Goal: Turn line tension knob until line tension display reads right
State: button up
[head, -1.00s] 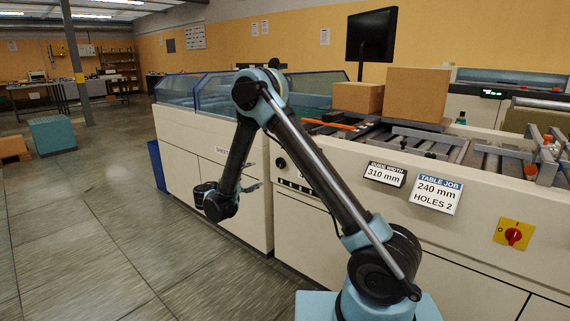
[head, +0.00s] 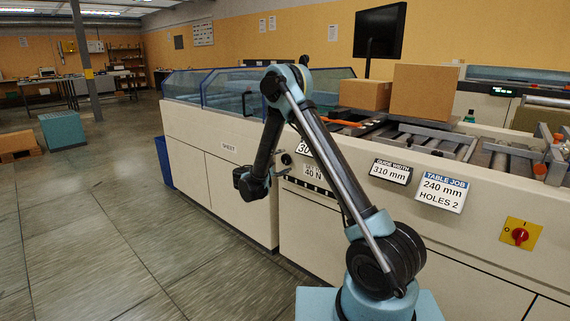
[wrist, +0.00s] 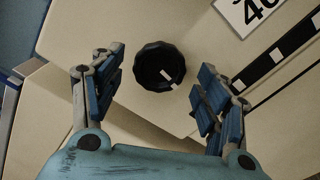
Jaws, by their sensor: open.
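A black ribbed round knob (wrist: 160,67) with a white pointer mark sits on the cream machine panel in the wrist view. The mark points down and right from the knob's middle. My gripper (wrist: 162,78) is open, with one blue-padded finger on each side of the knob and gaps to both. In the head view my gripper (head: 276,165) is at the panel beside the knob, partly hidden by my wrist. A label reading "40 N" (head: 315,173) is right of the knob. Above it, a white panel (head: 303,149) starts with "30" and is partly covered by my arm.
A striped black-and-white scale (wrist: 288,47) runs along the panel at the right. Signs reading "GUIDE WIDTH 310 mm" (head: 390,171) and "TABLE JOB" (head: 440,191) and a red switch (head: 520,236) are further right. The floor at left is open.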

jog(key=shift+x, duration=1.2)
jog(key=shift+c, duration=0.3)
jog(key=c, duration=1)
jog(key=shift+m, duration=0.3)
jog(key=m, duration=0.8)
jog(key=shift+m, duration=0.3)
jog(key=o, duration=1.1)
jog(key=shift+c, duration=0.2)
